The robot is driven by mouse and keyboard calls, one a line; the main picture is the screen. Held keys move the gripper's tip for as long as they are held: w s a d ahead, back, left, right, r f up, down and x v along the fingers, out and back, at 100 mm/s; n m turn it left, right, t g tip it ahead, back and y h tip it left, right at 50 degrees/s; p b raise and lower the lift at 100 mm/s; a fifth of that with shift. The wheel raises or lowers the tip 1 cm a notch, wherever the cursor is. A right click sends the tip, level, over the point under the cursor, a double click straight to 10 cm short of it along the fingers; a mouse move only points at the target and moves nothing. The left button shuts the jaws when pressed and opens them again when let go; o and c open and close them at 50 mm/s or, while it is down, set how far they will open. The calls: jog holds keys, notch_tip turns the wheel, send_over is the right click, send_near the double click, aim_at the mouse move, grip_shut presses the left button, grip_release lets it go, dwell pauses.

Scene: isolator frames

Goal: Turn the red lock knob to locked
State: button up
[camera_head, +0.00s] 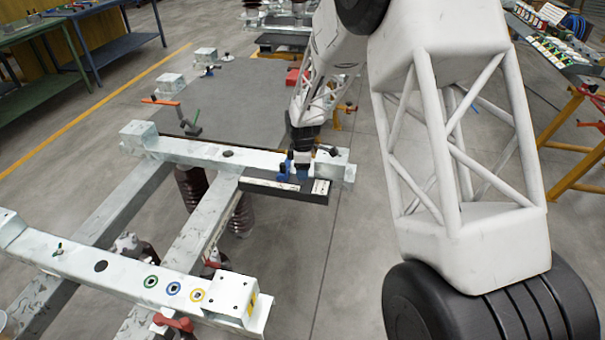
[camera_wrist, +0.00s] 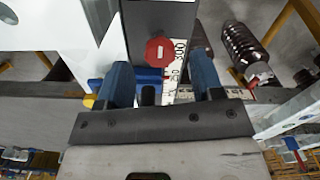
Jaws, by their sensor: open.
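The red lock knob (camera_wrist: 160,51) is an octagon with a pale bar across its face. In the wrist view it sits at the lower end of a dark panel (camera_wrist: 150,15), beside a white strip with dark markings (camera_wrist: 178,50). My gripper (camera_wrist: 162,68) is open, its two blue fingers apart, with the knob showing between and just beyond the tips. I cannot tell whether the fingers touch it. In the head view my gripper (camera_head: 293,172) is over the dark rail on the frame's crossbeam, and the knob cannot be made out there.
The pale steel frame's crossbeam (camera_head: 200,150) runs under my gripper, with brown ribbed insulators (camera_head: 195,188) below. A nearer beam carries coloured rings (camera_head: 172,289). An orange-handled lever (camera_head: 160,101) stands at the left. Grey floor (camera_head: 350,280) lies open right of the frame.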

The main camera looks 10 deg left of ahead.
jog(key=shift+f, duration=1.15)
jog(key=c, duration=0.9)
